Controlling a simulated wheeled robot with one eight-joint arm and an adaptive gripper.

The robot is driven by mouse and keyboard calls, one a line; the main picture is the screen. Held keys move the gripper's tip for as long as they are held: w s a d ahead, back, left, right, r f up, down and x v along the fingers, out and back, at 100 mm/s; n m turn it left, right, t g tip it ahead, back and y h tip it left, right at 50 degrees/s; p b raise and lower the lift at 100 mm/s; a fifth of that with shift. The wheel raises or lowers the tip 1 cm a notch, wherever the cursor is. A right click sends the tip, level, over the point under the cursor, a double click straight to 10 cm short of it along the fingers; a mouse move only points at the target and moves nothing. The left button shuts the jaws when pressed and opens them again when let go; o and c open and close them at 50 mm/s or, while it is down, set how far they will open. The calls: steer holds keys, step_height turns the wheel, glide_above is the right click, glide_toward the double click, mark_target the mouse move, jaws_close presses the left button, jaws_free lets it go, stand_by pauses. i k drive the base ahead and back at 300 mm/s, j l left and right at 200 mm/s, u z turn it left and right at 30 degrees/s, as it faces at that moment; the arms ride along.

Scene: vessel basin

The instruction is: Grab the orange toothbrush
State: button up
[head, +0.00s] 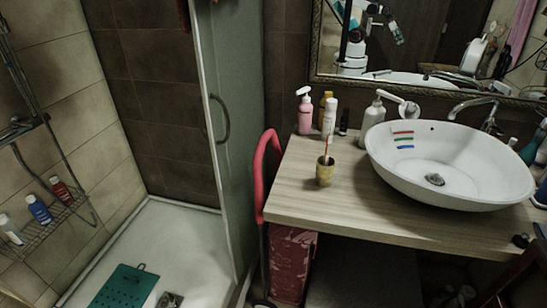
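A thin orange-brown stick (326,147), which looks like the orange toothbrush, stands upright in a small yellowish cup (325,174). Its lower part is hidden inside the cup. The cup stands on the wooden counter (300,197), left of the white basin (450,190). My gripper is not directly in view. The mirror (440,45) reflects what may be part of my body, too small to read the gripper's state.
A pink pump bottle (305,113), a white bottle (330,117) and a pump bottle (373,115) stand behind the cup. Red, green and blue strips (403,140) show on the basin's inner wall. A red-framed cart (262,170) stands left of the counter, beside the glass shower door (232,150).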

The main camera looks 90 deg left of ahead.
mark_target(329, 138)
steer(key=u, duration=0.45)
steer(key=j+u, duration=0.1)
steer(key=u, duration=0.8)
steer(key=i+j+u, duration=0.1)
steer(key=u, duration=0.75)
steer(key=i+j+u, duration=0.15)
steer(key=i, duration=0.3)
steer(key=i+j+u, duration=0.1)
steer(key=i+j, duration=0.2)
steer(key=i, duration=0.15)
steer(key=k, duration=0.6)
steer(key=z, duration=0.4)
steer(key=j+z, duration=0.1)
steer(key=z, duration=0.25)
steer(key=k+z, duration=0.1)
steer(key=z, duration=0.3)
steer(key=j+z, duration=0.1)
steer(key=z, duration=0.3)
